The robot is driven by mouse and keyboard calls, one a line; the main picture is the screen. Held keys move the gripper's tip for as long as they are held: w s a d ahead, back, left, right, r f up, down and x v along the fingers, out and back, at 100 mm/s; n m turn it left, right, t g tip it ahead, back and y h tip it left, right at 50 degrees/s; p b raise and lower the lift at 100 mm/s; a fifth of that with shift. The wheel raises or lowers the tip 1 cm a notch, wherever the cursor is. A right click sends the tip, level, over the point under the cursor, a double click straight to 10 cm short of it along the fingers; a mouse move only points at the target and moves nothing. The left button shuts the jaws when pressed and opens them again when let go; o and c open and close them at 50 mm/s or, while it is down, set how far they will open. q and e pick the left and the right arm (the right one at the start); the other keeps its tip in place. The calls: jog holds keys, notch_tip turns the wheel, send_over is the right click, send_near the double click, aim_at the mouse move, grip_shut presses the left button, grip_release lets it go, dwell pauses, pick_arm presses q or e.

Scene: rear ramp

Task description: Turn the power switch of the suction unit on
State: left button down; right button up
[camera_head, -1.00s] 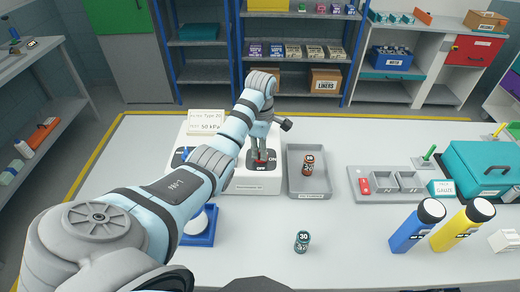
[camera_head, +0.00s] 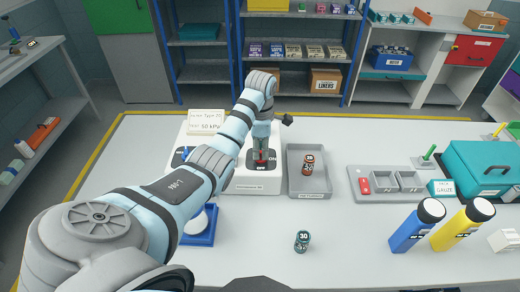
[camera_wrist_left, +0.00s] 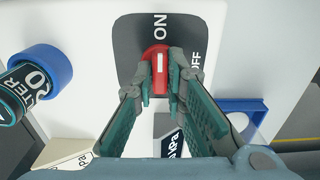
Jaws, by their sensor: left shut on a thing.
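The suction unit (camera_head: 266,187) is a white box on the table, with a dark switch plate (camera_wrist_left: 128,37) marked ON and OFF. The red switch knob (camera_wrist_left: 158,60) sits on this plate; in the left wrist view its white line runs up and down, in line with the word ON, while OFF is to the right. My left gripper (camera_wrist_left: 160,82) is shut on the knob, one finger on each side. It also shows in the head view (camera_head: 261,153), reaching down to the plate. My right gripper is not in view.
A grey tray (camera_head: 322,184) with a red-brown jar (camera_head: 308,165) stands right beside the unit. A dark jar (camera_head: 302,241) stands in front. A blue holder (camera_head: 205,236) is near my left arm.

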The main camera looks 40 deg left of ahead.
pick_arm(q)
jog(key=c, duration=1.7)
grip_release()
jog(key=shift+w+r, duration=0.1)
jog(key=shift+r, duration=0.1)
jog(key=shift+o, duration=0.3)
jog(key=shift+d, duration=0.1)
jog(key=shift+f, duration=0.15)
